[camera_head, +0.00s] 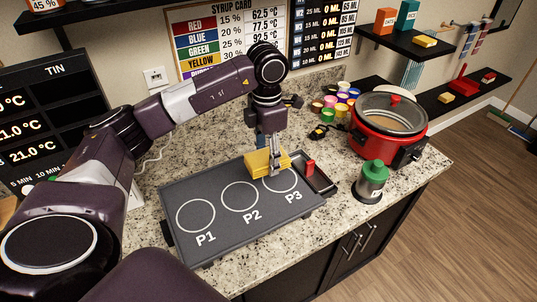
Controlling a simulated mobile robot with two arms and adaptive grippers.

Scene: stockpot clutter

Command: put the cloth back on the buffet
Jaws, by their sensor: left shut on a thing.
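My left gripper (272,172) reaches in from the upper left with its fingers pointing down. It is shut on a folded yellow thing (257,163), which looks like the cloth. The yellow cloth is at the back edge of the dark plate (221,236) marked P1, P2 and P3, close to the P3 ring. I cannot tell whether it touches the plate. The fingers cover part of it. The speckled counter (408,181) bears the plate; I cannot tell if this is the buffet. My right gripper is not in view.
A small dark tray (318,183) with a red thing (310,167) adjoins the plate's right end. A green-topped canister (372,180) and a red pot (376,141) stand to the right. Several colored cups (341,108) stand behind. Wall shelves (420,41) hang at upper right.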

